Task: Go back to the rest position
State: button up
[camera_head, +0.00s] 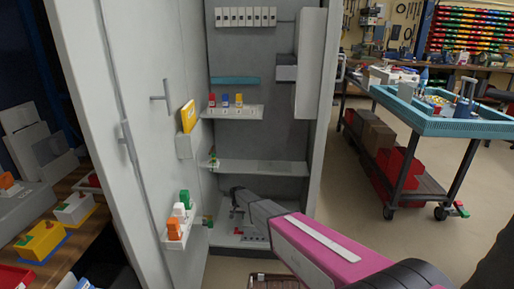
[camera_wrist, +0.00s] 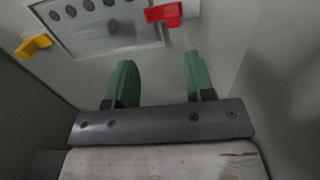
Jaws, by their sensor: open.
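My gripper (camera_wrist: 155,85) shows in the wrist view as two green fingers standing apart with nothing between them. Ahead of the fingers is a pale panel (camera_wrist: 105,28) with a row of dark round holes. A red piece (camera_wrist: 164,13) sits at the panel's right side, and a yellow piece (camera_wrist: 34,45) sits at its left. In the head view my pink and grey arm reaches from the lower right into the bottom of the grey cabinet (camera_head: 255,140). The fingertips are too small to make out there.
A cabinet shelf (camera_head: 262,167) lies just above my arm's end. A higher shelf (camera_head: 235,112) holds red, blue and yellow pieces. A side holder (camera_head: 178,230) with green, white and orange pieces is left of the arm. A blue-topped cart (camera_head: 450,122) stands right, with open floor before it.

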jog(key=s+d+r, duration=1.4)
jog(key=s+d, duration=0.3)
jog(key=s+d+r, duration=1.5)
jog(key=s+d, duration=0.2)
jog(key=d, duration=0.1)
